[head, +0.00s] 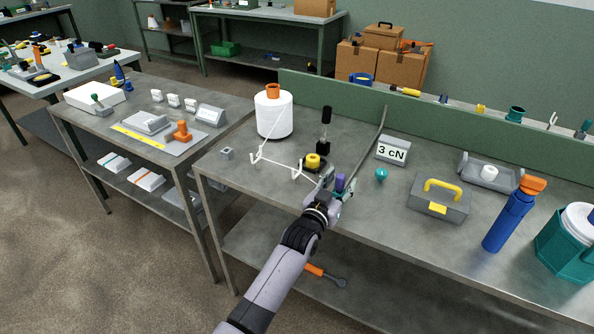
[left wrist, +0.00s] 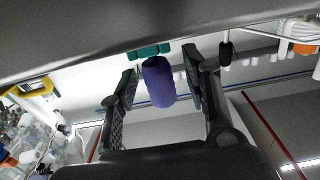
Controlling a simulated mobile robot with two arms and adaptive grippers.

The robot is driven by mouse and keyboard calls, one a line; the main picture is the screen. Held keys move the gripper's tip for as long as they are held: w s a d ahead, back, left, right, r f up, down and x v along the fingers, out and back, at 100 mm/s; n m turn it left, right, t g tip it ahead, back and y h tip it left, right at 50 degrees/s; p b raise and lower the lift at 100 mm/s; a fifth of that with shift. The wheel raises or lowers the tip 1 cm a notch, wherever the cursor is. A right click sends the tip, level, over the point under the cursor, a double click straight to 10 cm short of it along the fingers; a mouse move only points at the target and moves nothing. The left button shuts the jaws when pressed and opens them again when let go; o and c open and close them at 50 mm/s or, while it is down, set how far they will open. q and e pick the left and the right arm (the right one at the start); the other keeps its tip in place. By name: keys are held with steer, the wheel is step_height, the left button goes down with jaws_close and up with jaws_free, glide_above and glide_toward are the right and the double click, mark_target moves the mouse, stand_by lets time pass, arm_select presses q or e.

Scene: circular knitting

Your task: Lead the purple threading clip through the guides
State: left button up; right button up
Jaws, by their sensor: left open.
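The purple threading clip (head: 340,182) is at my left gripper (head: 337,189), over the front part of the table. In the left wrist view the clip (left wrist: 159,84) is an upright purple cylinder between the two fingers of my open left gripper (left wrist: 160,66). Gaps show beside it, and I cannot tell if either finger touches it. White wire guides (head: 256,157) (head: 296,172) stand left of the gripper. A pale thread runs past them from the white yarn cone (head: 274,116) toward the clip. A yellow disc tensioner (head: 313,161) sits just behind the gripper. My right gripper is out of view.
A black-topped post (head: 326,118) and a tall grey rod (head: 374,143) stand near the gripper. To the right are a "3 cN" sign (head: 392,151), a teal knob (head: 381,174), a grey toolbox (head: 440,203) and a blue bottle (head: 508,222). The table's front left is mostly clear.

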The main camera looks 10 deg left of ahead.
arm_select(q)
steer(key=v, duration=1.2)
